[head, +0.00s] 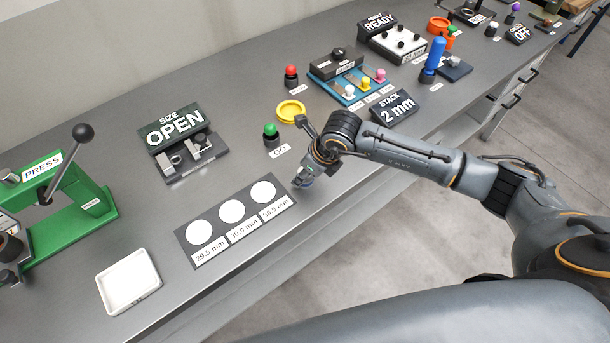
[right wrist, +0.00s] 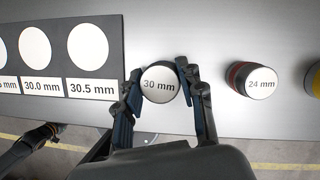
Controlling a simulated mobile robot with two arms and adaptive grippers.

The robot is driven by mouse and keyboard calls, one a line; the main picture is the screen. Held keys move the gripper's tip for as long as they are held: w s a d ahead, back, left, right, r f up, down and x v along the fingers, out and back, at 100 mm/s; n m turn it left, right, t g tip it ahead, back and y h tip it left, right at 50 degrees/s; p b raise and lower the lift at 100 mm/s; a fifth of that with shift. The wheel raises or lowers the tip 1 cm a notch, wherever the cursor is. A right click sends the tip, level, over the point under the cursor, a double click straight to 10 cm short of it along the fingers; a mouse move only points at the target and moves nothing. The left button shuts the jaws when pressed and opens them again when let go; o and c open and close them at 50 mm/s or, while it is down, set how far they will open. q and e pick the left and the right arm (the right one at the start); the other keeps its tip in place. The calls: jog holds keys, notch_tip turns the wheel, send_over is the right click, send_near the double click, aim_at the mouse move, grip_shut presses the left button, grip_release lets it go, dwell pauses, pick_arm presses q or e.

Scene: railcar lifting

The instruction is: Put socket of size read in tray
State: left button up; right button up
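The socket labelled 30 mm (right wrist: 160,84) stands between the two fingers of my right gripper (right wrist: 161,88), which appear to touch its sides. In the head view my right gripper (head: 303,178) is low over the bench's front edge, right of the mat; the socket is hidden there. A socket labelled 24 mm (right wrist: 256,82) stands to its right. The white tray (head: 128,283) is empty, at the front left. The size gauge (head: 176,138) shows OPEN and its jaws (head: 196,148) look empty. My left gripper is not recognisable in either view.
The dark mat (head: 233,217) has white circles labelled 29.5, 30.0 and 30.5 mm. A green press (head: 75,195) stands left. The green GO button (head: 271,132), a yellow ring (head: 291,110) and the STACK display (head: 396,107) lie behind my right arm. Bench is clear between mat and tray.

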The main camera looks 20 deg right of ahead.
grip_shut()
jog(key=shift+r, duration=0.1)
